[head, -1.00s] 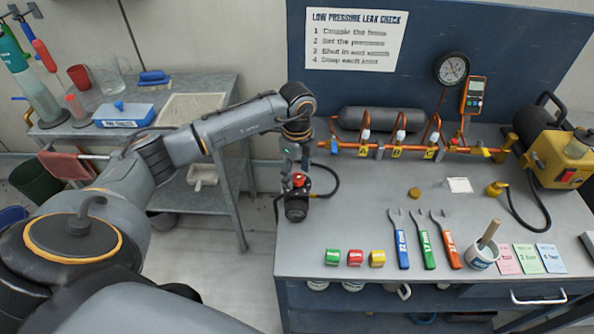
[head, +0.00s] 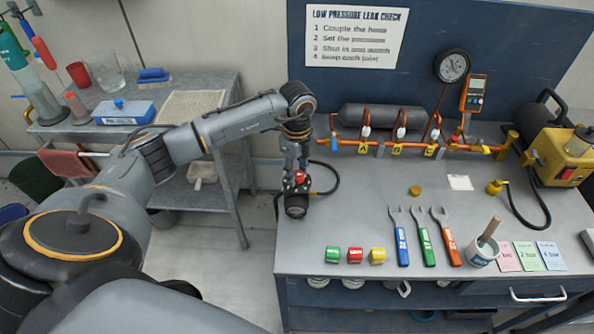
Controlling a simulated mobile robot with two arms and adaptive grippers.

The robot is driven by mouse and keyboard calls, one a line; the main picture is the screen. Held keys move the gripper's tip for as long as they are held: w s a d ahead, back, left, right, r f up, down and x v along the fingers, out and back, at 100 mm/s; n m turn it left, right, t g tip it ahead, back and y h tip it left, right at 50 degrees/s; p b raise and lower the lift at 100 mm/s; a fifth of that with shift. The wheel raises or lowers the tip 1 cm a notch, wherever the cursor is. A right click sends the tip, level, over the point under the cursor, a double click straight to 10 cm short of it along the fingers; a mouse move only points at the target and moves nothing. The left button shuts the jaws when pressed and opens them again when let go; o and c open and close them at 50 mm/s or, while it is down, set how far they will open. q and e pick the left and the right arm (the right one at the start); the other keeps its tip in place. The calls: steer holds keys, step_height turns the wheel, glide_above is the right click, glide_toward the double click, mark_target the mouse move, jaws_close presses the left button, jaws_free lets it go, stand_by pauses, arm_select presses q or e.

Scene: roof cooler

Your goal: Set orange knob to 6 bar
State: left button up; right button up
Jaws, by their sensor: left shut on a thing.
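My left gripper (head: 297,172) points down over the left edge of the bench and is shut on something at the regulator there. A red-orange part, likely the orange knob (head: 299,177), shows at its fingertips. A dark round body (head: 296,206) sits just below, and a black hose loops behind it. The fingers and wrist hide most of the knob, and its setting cannot be read. A round dial gauge (head: 452,67) stands at the back; its reading is too small to tell. My right gripper is not in view.
An orange pipe manifold (head: 400,148) with labelled valves runs along the back of the bench. Several wrenches (head: 402,240), coloured rings (head: 355,255), a white pot (head: 483,256) and cards lie in front. A yellow machine (head: 565,155) stands right.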

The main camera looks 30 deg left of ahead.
arm_select(q)
steer(key=m+b, duration=0.2)
steer(key=m, duration=0.2)
steer(key=shift+f+m, duration=0.1)
steer(key=shift+m, duration=0.2)
steer(key=m+b, duration=0.2)
steer(key=m, duration=0.2)
steer(key=shift+b, duration=0.3)
steer(key=m+b, duration=0.2)
steer(key=m, duration=0.3)
steer(key=m+b, duration=0.2)
steer(key=m, duration=0.2)
steer(key=shift+m, duration=0.3)
steer(key=m+b, duration=0.2)
steer(key=m, duration=0.3)
steer(key=m+b, duration=0.1)
steer(key=m, duration=0.4)
steer(key=shift+b, duration=0.4)
steer(key=m+b, duration=0.1)
steer(key=m, duration=0.3)
steer(key=shift+m+b, duration=0.6)
steer(key=shift+m, duration=1.9)
